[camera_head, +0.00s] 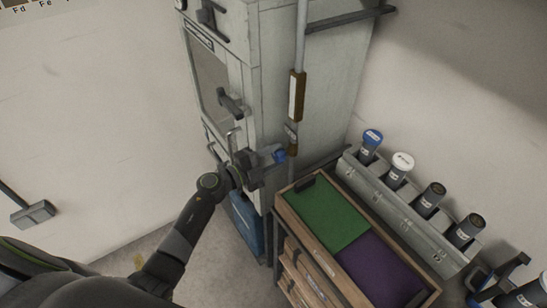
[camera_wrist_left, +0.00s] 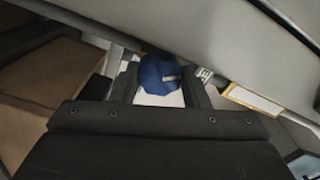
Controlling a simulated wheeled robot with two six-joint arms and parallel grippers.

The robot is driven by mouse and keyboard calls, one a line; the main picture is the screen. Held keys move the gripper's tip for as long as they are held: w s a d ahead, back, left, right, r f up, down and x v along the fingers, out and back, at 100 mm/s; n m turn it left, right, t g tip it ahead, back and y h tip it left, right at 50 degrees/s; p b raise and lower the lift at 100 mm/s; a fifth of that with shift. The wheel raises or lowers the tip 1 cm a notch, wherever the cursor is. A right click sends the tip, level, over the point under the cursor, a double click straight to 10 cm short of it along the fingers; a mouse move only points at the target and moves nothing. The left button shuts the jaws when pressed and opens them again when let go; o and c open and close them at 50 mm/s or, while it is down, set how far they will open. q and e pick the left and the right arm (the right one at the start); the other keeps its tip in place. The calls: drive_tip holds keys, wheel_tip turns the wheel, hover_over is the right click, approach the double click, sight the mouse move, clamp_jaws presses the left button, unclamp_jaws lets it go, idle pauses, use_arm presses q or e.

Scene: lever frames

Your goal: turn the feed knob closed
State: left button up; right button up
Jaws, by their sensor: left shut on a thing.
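The feed knob is blue. In the left wrist view the blue knob (camera_wrist_left: 160,73) sits between the two fingers of my left gripper (camera_wrist_left: 160,88). In the head view the knob (camera_head: 280,156) shows at the side of the grey cabinet, near the foot of a vertical pipe, and my left gripper (camera_head: 268,164) reaches it from the left. The gripper is shut on the knob. The fingers hide part of the knob, and I cannot tell how far it is turned. My right gripper does not show in either view.
The tall grey cabinet (camera_head: 282,90) with dark handles stands behind the gripper. The vertical pipe (camera_head: 301,45) runs beside it. A wooden drawer unit (camera_head: 296,193) with green and purple top panels stands close at right. A grey rack (camera_head: 408,202) holds several capped cylinders. A blue bin (camera_head: 247,226) stands below.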

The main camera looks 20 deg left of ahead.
use_arm(q)
drive_tip(key=m+b, duration=0.1)
drive_tip(key=m, duration=0.3)
drive_tip(key=shift+f, duration=0.15)
drive_tip(key=shift+m+b, duration=0.4)
drive_tip(key=shift+m, duration=1)
drive_tip(key=o, duration=0.7)
drive_tip(key=b+v, duration=0.4)
drive_tip(key=v, duration=1.3)
drive_tip(key=shift+s+a+b, duration=0.2)
drive_tip(key=shift+b, duration=0.15)
